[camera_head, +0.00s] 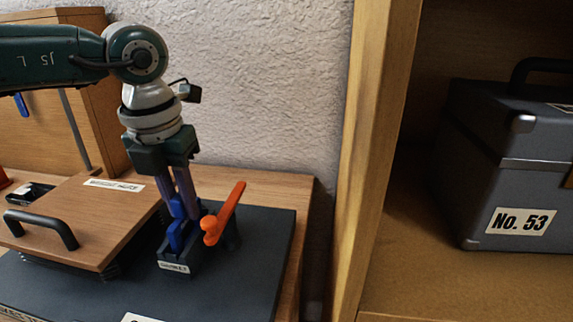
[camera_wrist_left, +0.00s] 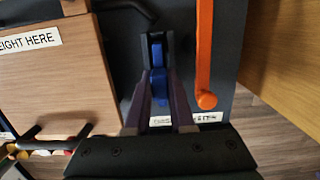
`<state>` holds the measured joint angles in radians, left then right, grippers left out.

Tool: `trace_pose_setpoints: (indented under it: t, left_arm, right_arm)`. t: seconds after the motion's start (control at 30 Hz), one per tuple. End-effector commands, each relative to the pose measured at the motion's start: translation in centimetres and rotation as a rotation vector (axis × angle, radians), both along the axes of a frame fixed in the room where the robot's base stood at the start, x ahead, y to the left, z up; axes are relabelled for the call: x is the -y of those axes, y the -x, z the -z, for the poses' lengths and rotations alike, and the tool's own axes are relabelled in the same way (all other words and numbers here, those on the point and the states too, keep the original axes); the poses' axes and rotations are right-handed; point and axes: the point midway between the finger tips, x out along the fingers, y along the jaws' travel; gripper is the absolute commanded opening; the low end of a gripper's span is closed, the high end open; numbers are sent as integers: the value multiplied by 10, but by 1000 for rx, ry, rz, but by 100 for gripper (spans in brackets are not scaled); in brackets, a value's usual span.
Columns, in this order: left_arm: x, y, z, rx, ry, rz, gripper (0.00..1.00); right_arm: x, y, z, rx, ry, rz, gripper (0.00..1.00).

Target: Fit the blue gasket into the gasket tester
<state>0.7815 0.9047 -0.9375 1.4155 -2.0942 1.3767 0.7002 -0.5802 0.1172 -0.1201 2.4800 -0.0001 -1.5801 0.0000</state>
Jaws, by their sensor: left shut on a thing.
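The blue gasket (camera_head: 177,236) is at the fingertips of my left gripper (camera_head: 182,212), which points down and is shut on it. The gasket tester (camera_head: 174,268) looks like a small dark block with a white label, on the dark base plate. The gasket is at the top of this block; I cannot tell how deep it sits. In the left wrist view the blue gasket (camera_wrist_left: 158,84) lies between the fingers, in line with the dark slot. An orange lever (camera_head: 224,214) stands tilted just right of the gripper. My right gripper is not in view.
A wooden board (camera_head: 95,225) with a black handle (camera_head: 42,226) lies left of the block. A dark base plate (camera_head: 270,235) is under both. A wooden post (camera_head: 375,150) and a grey case (camera_head: 505,165) marked No. 53 are at the right. The wall is behind.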

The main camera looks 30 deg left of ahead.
Motion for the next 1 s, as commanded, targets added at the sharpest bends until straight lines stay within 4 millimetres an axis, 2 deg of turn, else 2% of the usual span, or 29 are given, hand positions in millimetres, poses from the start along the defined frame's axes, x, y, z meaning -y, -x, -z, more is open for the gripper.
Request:
trace_pose_setpoints:
  t: [0.2,0.6,0.63,0.93,1.0]
  left_arm:
    - [0,0,7,0,0,0,0]
    - [0,0,6,0,0,0,0]
    - [0,0,6,0,0,0,23]
    - [0,0,6,0,0,0,56]
    - [0,0,6,0,0,0,57]
  right_arm:
    - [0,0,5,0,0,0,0]
    - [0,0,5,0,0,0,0]
    - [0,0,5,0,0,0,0]
    - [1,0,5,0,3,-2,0]
    - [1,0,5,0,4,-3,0]
